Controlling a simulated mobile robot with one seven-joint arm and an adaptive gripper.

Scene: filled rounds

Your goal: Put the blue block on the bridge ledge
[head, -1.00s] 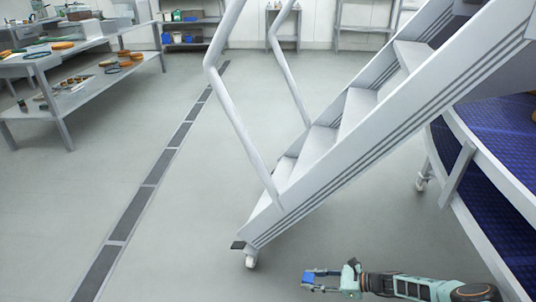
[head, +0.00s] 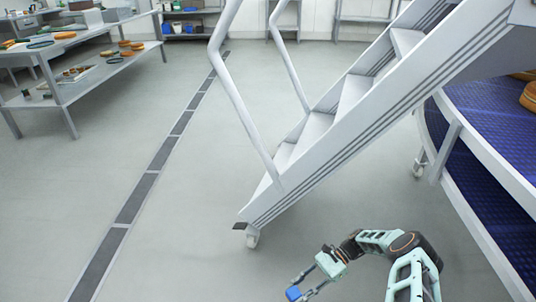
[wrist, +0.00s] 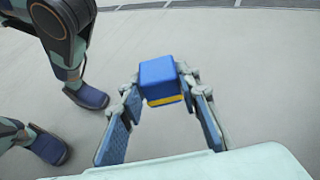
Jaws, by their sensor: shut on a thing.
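The blue block (head: 293,293) is at the tip of my gripper (head: 300,287), low in the head view, over the grey floor. In the wrist view the blue block (wrist: 160,75) sits between the fingertips of my gripper (wrist: 160,88), which are shut on it. A yellow band runs along its lower edge. The fingers hold it from both sides, and parts of its sides are hidden by them. I cannot make out which surface, if any, is the bridge ledge.
A white wheeled staircase (head: 330,140) with handrails stands ahead, beyond my arm. A round-edged rack with blue shelves (head: 485,125) is at the right. A metal table (head: 90,85) with goods is at the far left. The floor (head: 190,240) left of my gripper is clear.

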